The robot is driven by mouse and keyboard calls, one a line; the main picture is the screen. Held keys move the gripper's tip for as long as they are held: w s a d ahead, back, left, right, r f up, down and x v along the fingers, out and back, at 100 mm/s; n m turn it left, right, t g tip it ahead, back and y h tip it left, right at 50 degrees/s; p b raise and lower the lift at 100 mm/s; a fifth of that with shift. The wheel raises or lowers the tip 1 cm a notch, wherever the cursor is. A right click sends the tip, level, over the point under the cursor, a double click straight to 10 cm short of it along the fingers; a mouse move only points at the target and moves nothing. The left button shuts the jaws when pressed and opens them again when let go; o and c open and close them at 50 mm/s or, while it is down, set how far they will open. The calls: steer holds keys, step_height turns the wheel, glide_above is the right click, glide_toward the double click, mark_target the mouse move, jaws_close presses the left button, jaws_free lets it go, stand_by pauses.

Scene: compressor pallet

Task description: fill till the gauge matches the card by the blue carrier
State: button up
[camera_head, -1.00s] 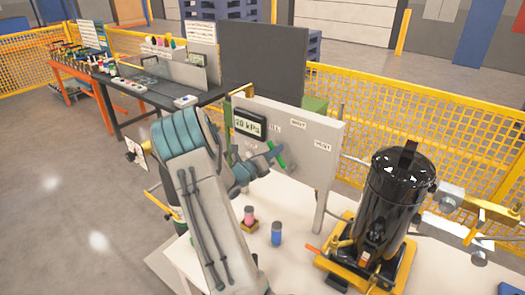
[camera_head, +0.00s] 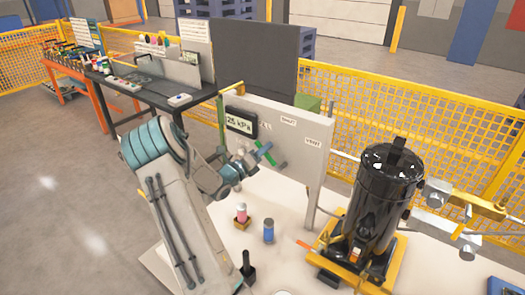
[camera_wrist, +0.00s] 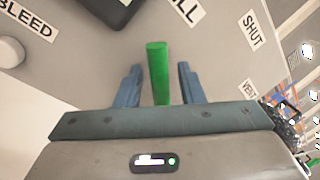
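The gauge (camera_head: 240,122) is a dark display on an upright grey panel (camera_head: 300,172) and reads about 25 kPa. A green lever (camera_head: 265,152) sits on the panel below the FILL label. In the wrist view the lever (camera_wrist: 158,72) stands between the two fingers of my gripper (camera_wrist: 160,85), with a small gap on each side. My gripper (camera_head: 257,158) is open around it, not visibly pressing it. A blue object (camera_head: 502,286) is cut off at the lower right; I cannot tell whether it is the blue carrier. No card is readable beside it.
A black tank (camera_head: 382,200) on a yellow base stands right of the panel. A pink-topped bottle (camera_head: 241,212), a blue canister (camera_head: 268,230) and a black item (camera_head: 248,270) stand on the pale tabletop. SHUT (camera_wrist: 252,30), VENT and BLEED labels surround the lever. Yellow mesh fencing runs behind.

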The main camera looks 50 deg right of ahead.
steer(key=w+a+f+b, duration=0.1)
steer(key=a+f+b, duration=0.1)
steer(key=a, duration=1.1)
steer(key=shift+a+b, duration=0.35)
steer(key=shift+b, duration=0.3)
steer(key=s+a+r+m+g+y, duration=0.2)
steer(key=s+a+m+y, duration=0.85)
steer(key=a+m, duration=0.4)
steer(key=s+a+r+m+t+y, duration=0.1)
steer(key=a+m+t+y, duration=0.1)
steer(key=a, duration=0.4)
steer(key=s+a+r+m+t+y, duration=0.1)
steer(key=a+r+m+t+y, duration=0.1)
steer(key=a+m+y, duration=0.2)
steer(key=s+a+r+m+t+y, duration=0.2)
steer(key=a+m, duration=0.4)
steer(key=a, duration=0.4)
steer(key=shift+a+r+t+y, duration=0.25)
steer(key=shift+t+y, duration=0.35)
steer(key=shift+y, duration=0.05)
